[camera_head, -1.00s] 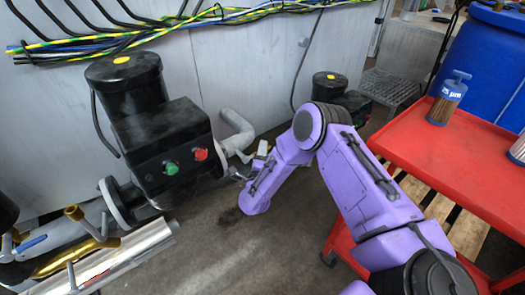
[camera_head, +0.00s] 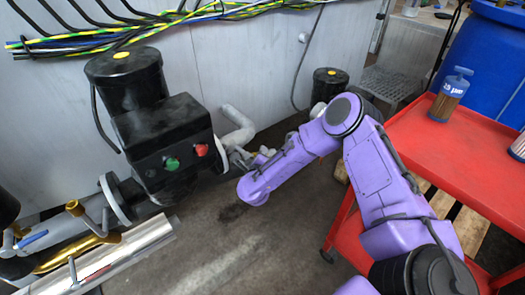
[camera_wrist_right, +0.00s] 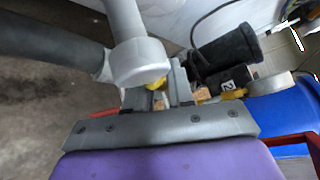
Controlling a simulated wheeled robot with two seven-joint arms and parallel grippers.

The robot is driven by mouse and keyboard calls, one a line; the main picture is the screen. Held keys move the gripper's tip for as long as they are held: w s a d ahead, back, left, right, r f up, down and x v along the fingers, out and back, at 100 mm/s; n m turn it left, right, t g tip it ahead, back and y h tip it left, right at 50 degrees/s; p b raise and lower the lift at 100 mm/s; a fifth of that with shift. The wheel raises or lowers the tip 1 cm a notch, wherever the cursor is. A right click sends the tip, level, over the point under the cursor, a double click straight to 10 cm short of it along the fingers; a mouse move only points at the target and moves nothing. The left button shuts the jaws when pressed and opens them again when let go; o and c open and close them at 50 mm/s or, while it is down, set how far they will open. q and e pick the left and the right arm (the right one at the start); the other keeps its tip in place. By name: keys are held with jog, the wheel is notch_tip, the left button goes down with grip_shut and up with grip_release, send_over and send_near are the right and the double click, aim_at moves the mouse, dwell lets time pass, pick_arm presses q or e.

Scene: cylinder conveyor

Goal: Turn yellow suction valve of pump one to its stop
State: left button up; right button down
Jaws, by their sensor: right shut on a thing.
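A black pump (camera_head: 165,140) with a green and a red button stands at the left of the head view, with grey pipework (camera_head: 236,130) on its right side. My right gripper (camera_head: 238,160) is at this pipework, small and partly hidden by my purple wrist. In the right wrist view, my right gripper (camera_wrist_right: 162,92) is shut on a small yellow part, the yellow valve (camera_wrist_right: 156,84), below a round grey pipe end (camera_wrist_right: 140,62). Most of the valve is hidden by the fingers and pipe, so its angle cannot be told. My left gripper is out of view.
A second black pump (camera_head: 330,85) stands farther back; a label "2" (camera_wrist_right: 227,86) shows in the wrist view. The floor (camera_head: 255,235) in front is clear.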

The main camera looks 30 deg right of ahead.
jog(key=a+f+m+g+y+b, duration=0.2)
jog(key=a+m+y, duration=0.3)
jog(key=y, duration=0.3)
jog(key=shift+s+a+f+m+g+y+b, duration=0.35)
jog(key=shift+a+f+b, duration=0.25)
jog(key=shift+f+b, duration=0.25)
jog(key=shift+a, duration=0.1)
jog(key=c, duration=1.1)
grip_release()
jog(key=d+p+v, duration=0.1)
jog(key=p+v, duration=0.1)
jog(key=v, duration=0.8)
jog(key=shift+a+r+p, duration=0.25)
jog(key=shift+a+p, duration=0.15)
jog(key=shift+s, duration=0.1)
